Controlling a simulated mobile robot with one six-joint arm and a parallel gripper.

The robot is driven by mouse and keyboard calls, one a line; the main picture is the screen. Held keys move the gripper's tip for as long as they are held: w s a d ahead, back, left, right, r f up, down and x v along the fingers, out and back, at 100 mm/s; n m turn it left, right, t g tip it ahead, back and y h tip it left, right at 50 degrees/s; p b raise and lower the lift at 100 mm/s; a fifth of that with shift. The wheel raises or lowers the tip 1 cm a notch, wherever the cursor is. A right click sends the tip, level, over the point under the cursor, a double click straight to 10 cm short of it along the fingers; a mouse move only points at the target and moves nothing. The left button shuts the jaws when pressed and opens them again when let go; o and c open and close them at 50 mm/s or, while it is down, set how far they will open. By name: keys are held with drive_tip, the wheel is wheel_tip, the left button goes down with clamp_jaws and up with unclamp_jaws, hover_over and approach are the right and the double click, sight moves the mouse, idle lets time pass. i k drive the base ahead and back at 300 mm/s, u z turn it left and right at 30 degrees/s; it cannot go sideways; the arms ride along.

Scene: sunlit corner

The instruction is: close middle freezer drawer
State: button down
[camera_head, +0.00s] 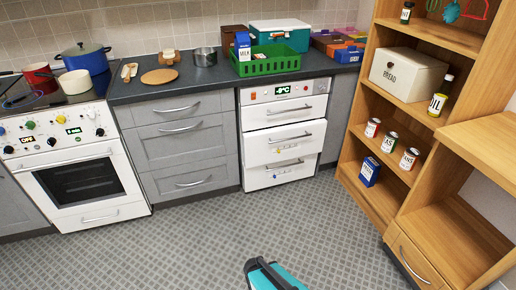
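The white freezer (285,92) is built in under the dark worktop at the centre right, with a lit display and a red knob on its top panel. It has three drawers with grey bar handles. The middle drawer (259,150) seems to stand out a little from the front, though how far is hard to tell. The top drawer (261,116) and the bottom drawer (262,180) look flush or nearly so. The fingers of my gripper do not show. Only a teal and dark part, likely of my arm, shows at the bottom edge, well away from the freezer.
Patterned floor (215,235) lies clear before the freezer. Grey drawers (180,150) and a white oven (85,180) stand to its left. A wooden shelf (375,190) stands close on the right. A green crate (262,68) sits on the worktop above.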

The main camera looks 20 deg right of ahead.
sight(292, 141)
drive_tip(key=k, duration=0.35)
drive_tip(key=u, duration=0.6)
drive_tip(key=i, duration=1.6)
drive_tip(key=z, duration=0.05)
